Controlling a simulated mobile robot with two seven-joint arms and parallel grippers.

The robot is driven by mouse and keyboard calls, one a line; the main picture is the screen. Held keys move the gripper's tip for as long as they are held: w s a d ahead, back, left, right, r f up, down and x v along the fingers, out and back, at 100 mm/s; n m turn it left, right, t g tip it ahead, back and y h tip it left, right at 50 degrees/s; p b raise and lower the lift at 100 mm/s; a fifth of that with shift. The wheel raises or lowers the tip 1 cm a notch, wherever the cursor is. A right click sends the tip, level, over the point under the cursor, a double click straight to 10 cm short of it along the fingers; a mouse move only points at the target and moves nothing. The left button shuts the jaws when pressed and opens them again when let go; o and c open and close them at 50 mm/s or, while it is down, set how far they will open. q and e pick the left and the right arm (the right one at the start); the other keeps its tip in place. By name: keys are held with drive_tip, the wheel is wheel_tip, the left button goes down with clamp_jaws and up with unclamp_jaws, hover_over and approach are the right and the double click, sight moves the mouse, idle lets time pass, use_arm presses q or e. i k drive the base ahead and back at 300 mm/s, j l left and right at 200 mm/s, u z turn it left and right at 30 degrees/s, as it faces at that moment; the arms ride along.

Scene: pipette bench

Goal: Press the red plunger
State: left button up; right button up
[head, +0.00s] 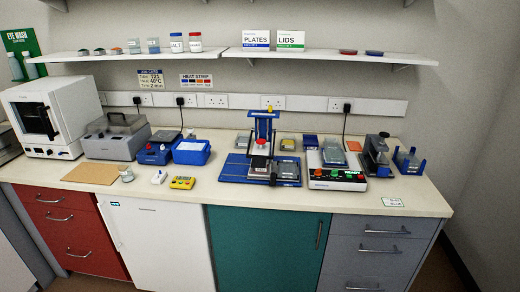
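A blue press-like stand (264,125) stands upright on a blue base (236,168) near the middle of the bench. A small red knob (261,142) shows at its centre, above a pale block; it looks like the red plunger, but it is too small to tell for sure. A yellow knob (269,108) tops the stand. Neither of my grippers is in view, and nothing of mine touches the stand.
Right of the stand sits a white device (336,184) with coloured buttons, then a dark grey machine (376,154) and a blue rack (409,161). A yellow timer (182,183) and blue boxes (191,152) lie left. The front bench edge is mostly clear. A shelf (230,54) hangs above.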

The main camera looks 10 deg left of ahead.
sight(261, 142)
drive_tip(key=i+j+z, duration=0.45)
drive_tip(key=i+j, duration=0.2)
drive_tip(key=i+j+z, duration=0.45)
drive_tip(key=i+j, duration=0.3)
drive_tip(key=j, duration=0.15)
